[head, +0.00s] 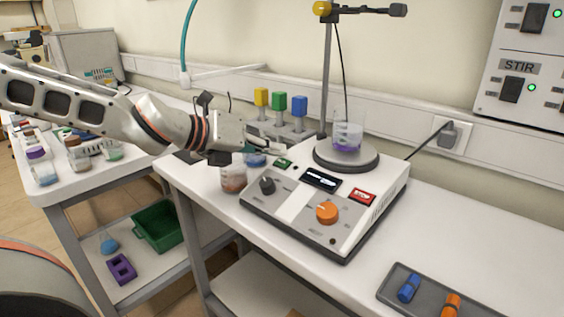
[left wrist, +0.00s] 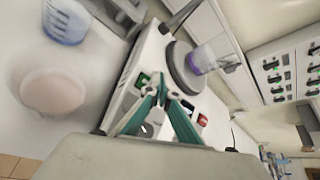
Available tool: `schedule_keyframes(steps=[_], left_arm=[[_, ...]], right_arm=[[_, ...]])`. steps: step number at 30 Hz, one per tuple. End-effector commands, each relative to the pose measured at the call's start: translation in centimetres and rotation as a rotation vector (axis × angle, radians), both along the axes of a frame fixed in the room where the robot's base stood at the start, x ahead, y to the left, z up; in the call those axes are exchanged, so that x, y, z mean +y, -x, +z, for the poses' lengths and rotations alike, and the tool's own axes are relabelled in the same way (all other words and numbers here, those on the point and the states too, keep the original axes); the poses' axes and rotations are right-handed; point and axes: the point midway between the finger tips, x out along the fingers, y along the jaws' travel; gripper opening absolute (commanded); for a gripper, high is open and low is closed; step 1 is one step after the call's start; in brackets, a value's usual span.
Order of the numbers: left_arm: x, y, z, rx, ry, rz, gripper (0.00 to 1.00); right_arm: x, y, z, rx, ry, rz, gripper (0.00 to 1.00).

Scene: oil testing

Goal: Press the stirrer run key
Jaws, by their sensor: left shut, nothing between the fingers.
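The stirrer (head: 290,215) is a white and grey box on the bench with a dark display, a black knob, an orange knob (head: 327,212), a green key (head: 282,163) and a red key (head: 363,197). Key labels are too small to read. A beaker (head: 347,137) with purple liquid stands on its round plate. My left gripper (head: 283,149) is shut and empty, its tips just above and behind the green key. In the left wrist view the shut tips (left wrist: 163,82) appear beside the green key (left wrist: 143,80); contact cannot be told. My right gripper is not in view.
Beakers (head: 234,178) stand close to the stirrer's left, under my left gripper. Yellow, green and blue-topped items (head: 280,103) stand behind. A stand (head: 326,70) rises behind the plate.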

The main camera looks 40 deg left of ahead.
Motion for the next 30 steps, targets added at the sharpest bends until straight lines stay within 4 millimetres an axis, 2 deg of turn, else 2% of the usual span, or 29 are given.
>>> schedule_keyframes(steps=[17,30], left_arm=[[0.01,0.0,-0.04,0.001,-0.001,0.0,0.0],[0.0,-0.08,-0.32,0.002,0.0,0.0,0.0]], right_arm=[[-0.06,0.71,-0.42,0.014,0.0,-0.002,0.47],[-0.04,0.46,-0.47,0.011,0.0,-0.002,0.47]])
